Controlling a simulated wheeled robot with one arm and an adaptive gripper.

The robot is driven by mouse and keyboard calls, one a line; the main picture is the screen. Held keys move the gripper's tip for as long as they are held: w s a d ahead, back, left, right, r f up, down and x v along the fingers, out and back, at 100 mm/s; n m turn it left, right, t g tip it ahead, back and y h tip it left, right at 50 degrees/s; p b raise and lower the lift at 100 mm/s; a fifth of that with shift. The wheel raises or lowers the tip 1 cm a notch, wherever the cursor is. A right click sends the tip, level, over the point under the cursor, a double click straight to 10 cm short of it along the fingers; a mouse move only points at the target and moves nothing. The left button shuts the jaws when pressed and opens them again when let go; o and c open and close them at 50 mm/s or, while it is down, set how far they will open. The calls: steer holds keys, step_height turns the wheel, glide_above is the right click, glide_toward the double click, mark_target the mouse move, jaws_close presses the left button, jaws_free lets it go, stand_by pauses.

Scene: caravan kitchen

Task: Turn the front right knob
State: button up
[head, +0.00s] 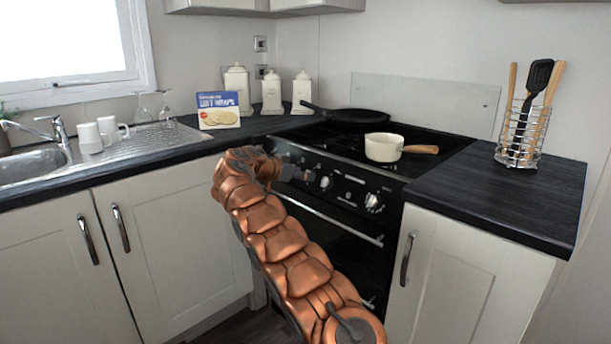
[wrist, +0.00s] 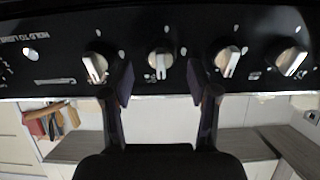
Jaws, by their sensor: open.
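The stove's black control panel (head: 350,187) carries a row of pale knobs, including the knob farthest right (head: 373,203) and another to its left (head: 326,183). Their markings are too small to tell which one is the front right knob. My gripper (head: 300,174) is at the left part of the panel and hides some knobs behind it. In the wrist view my gripper (wrist: 160,84) is open and empty, its fingers apart below a knob (wrist: 160,62). Other knobs stand to the left (wrist: 97,66) and right (wrist: 228,61), one close to each fingertip. Contact cannot be told.
A white saucepan (head: 383,147) and a black frying pan (head: 355,115) stand on the hob. A utensil rack (head: 517,150) stands on the right counter (head: 490,195). A food box (head: 218,111) stands on the left counter. The oven handle (head: 335,219) runs below the panel.

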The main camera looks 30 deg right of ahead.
steer(key=shift+x, duration=1.15)
steer(key=shift+c, duration=0.3)
jaws_close()
steer(key=shift+a, duration=0.1)
